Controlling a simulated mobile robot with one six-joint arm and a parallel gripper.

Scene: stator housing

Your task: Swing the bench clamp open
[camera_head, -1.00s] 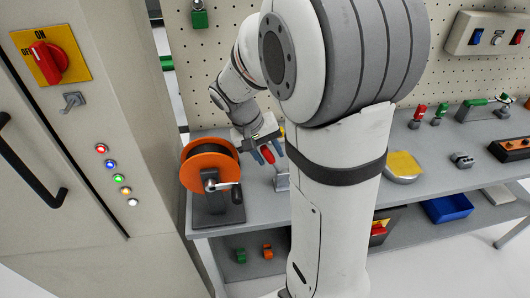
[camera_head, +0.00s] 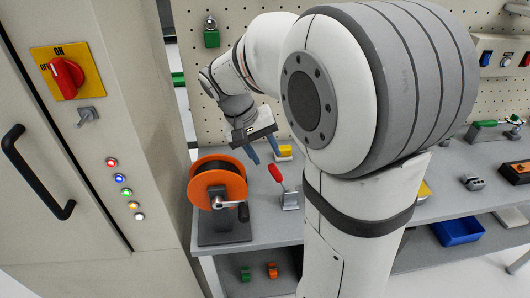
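The bench clamp has a red handle (camera_head: 276,173) that tilts up and to the left from a small grey metal base (camera_head: 290,201) on the bench, just right of the orange reel. My gripper (camera_head: 264,152) is above and slightly left of the red handle. Its two blue fingers are spread, with nothing seen between them. The fingertips appear apart from the handle. My large white arm link stands close to the right of the clamp base.
An orange reel (camera_head: 217,181) with a crank stands at the bench's left end. A yellow block (camera_head: 284,151) lies behind the clamp. A grey cabinet (camera_head: 105,80) with a switch and black handle is at left. A blue tray (camera_head: 457,231) is on the lower right.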

